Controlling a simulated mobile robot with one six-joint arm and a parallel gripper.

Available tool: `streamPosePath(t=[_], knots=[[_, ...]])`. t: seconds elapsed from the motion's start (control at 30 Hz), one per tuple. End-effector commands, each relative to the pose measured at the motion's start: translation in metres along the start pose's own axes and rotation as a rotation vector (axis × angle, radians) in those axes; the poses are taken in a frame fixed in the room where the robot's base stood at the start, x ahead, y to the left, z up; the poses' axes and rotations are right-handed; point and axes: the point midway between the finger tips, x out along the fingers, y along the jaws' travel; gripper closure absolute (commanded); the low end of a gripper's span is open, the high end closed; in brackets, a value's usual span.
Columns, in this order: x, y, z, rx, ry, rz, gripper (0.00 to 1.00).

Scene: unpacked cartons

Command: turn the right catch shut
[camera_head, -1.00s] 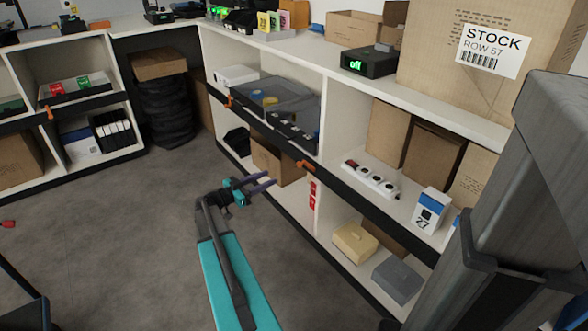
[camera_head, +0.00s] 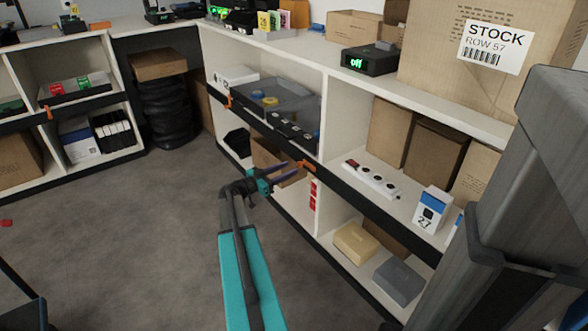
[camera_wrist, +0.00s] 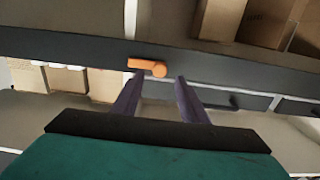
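The right catch (camera_head: 308,166) is a small orange lever on the dark front rail of the shelf unit, beside my fingertips in the head view. In the wrist view the catch (camera_wrist: 148,67) lies ahead of the fingers, its round end roughly between them and its arm pointing left along the rail. My gripper (camera_head: 290,171) is open and empty; its two purple fingers (camera_wrist: 160,80) stand apart in the wrist view. I cannot tell whether a fingertip touches the catch. A second orange catch (camera_head: 229,101) sits at the left end of the same rail.
A clear-lidded grey case (camera_head: 275,95) stands on the shelf behind the rail. A power strip (camera_head: 372,180) and a white-and-blue box (camera_head: 432,208) lie to the right. A brown carton (camera_head: 275,160) sits below the rail.

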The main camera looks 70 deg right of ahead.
Motion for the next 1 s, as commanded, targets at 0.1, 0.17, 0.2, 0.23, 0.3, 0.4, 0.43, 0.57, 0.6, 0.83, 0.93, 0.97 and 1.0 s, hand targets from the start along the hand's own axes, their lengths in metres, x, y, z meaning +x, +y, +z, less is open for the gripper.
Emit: streamPosePath(t=[0.1, 0.17, 0.2, 0.23, 0.3, 0.4, 0.43, 0.57, 0.6, 0.83, 0.93, 0.97, 1.0], knots=[[0.017, 0.000, 0.001, 0.000, 0.000, 0.002, 0.60], [0.024, 0.000, 0.001, 0.000, 0.000, 0.002, 0.60], [0.028, 0.000, 0.001, 0.000, 0.000, 0.002, 0.60], [0.031, 0.000, 0.001, 0.000, 0.000, 0.002, 0.60], [0.036, 0.000, 0.000, 0.000, 0.001, 0.001, 0.60], [0.040, 0.000, 0.000, -0.001, 0.001, 0.001, 0.60], [0.040, 0.000, 0.000, -0.001, 0.001, 0.001, 0.60], [0.041, 0.000, -0.001, -0.001, 0.001, 0.001, 0.60], [0.041, 0.000, -0.001, -0.001, 0.001, 0.001, 0.60], [0.041, 0.001, 0.000, -0.001, 0.000, 0.001, 0.79], [0.041, 0.000, 0.000, -0.001, 0.000, 0.001, 0.96], [0.041, 0.000, 0.000, -0.001, 0.000, 0.001, 1.00], [0.041, 0.000, 0.000, -0.001, 0.000, 0.000, 1.00]])
